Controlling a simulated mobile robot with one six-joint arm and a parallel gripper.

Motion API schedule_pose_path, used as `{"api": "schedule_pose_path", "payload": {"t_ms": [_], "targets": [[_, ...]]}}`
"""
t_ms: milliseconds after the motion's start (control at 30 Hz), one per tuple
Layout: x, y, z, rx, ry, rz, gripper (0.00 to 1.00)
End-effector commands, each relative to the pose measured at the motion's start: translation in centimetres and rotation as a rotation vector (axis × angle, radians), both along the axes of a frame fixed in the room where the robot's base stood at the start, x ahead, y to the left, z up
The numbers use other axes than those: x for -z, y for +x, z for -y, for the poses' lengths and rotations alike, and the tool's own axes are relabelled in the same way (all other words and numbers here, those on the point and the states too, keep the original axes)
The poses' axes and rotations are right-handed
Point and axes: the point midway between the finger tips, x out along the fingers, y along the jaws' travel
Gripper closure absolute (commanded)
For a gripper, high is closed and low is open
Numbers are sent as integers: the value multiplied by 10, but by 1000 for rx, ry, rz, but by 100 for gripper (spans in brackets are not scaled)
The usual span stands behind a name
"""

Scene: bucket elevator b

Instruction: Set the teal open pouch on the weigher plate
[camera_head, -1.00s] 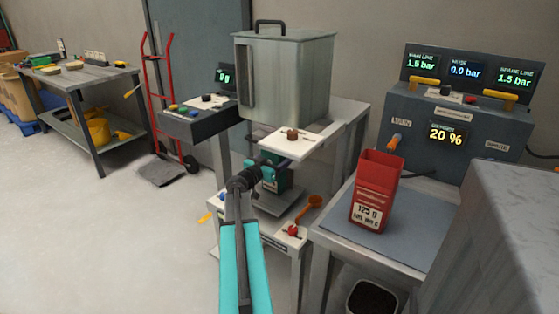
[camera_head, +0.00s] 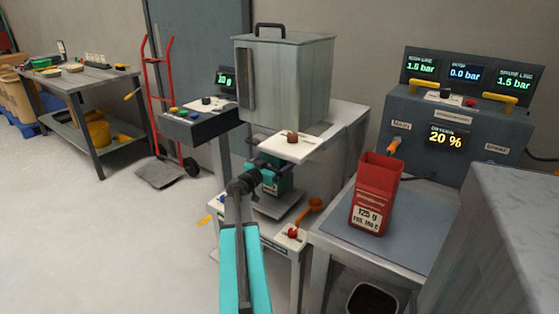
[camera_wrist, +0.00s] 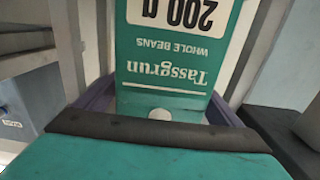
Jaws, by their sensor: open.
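The teal pouch (camera_head: 275,181), labelled 200 g whole beans, stands under the white shelf in the head view, on or just over the grey weigher plate (camera_head: 288,208). My arm hides part of the contact, so touching is hard to confirm. In the wrist view the pouch (camera_wrist: 172,60) shows its label upside down. My gripper (camera_head: 262,167) is open, its purple-grey fingers (camera_wrist: 160,112) on either side of the pouch. The pouch's open top is hidden under the shelf.
The white shelf (camera_head: 292,148) sits close above the pouch, below the steel hopper (camera_head: 285,82). An orange scoop (camera_head: 311,208) and red knob (camera_head: 293,232) are right of the plate. A red 125 g container (camera_head: 376,195) stands on the right bench.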

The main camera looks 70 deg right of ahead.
Motion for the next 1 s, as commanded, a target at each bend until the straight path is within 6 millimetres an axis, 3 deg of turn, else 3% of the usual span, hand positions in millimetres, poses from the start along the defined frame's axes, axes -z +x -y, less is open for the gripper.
{"api": "schedule_pose_path", "payload": {"t_ms": [267,1000], "targets": [[-3,4,-18,-2,0,0,11],[-2,28,-109,-1,0,0,11]]}}
